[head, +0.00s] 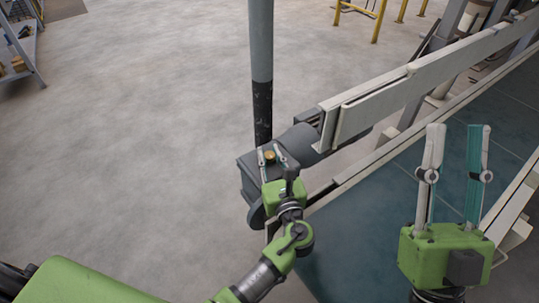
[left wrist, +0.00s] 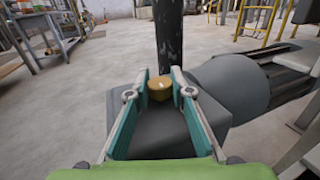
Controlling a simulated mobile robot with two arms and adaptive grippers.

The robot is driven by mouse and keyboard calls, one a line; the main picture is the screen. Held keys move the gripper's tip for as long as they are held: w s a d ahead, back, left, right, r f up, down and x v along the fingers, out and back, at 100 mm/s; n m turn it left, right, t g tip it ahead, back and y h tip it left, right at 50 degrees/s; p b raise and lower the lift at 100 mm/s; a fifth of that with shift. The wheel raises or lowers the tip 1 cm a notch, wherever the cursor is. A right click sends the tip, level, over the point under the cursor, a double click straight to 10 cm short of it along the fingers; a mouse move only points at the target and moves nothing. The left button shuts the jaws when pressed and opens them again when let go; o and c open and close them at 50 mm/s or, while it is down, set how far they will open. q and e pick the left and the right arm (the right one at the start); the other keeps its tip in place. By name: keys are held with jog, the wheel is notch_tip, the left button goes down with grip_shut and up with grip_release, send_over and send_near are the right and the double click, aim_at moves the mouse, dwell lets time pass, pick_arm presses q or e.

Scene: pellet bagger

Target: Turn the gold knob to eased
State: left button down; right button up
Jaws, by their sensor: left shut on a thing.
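The gold knob (head: 270,156) sits on top of a dark grey box (head: 248,172) at the end of the conveyor. In the left wrist view the gold knob (left wrist: 160,88) stands between the tips of my left gripper (left wrist: 160,90). In the head view my left gripper (head: 271,155) is over the box, its fingers on either side of the knob, shut on it. No marking for eased can be read in either view. My right gripper (head: 455,155) is open and empty above the conveyor belt, its fingers pointing up in the picture.
A grey post (head: 261,70) with a dark lower part stands just behind the box. The conveyor's pale side rail (head: 400,85) and dark green belt (head: 350,225) run to the right. A shelf (head: 20,45) stands far left. The floor on the left is clear.

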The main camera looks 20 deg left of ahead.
dwell(0.4)
pick_arm(q)
jog(key=c, duration=1.8)
grip_release()
jog(key=v, duration=1.2)
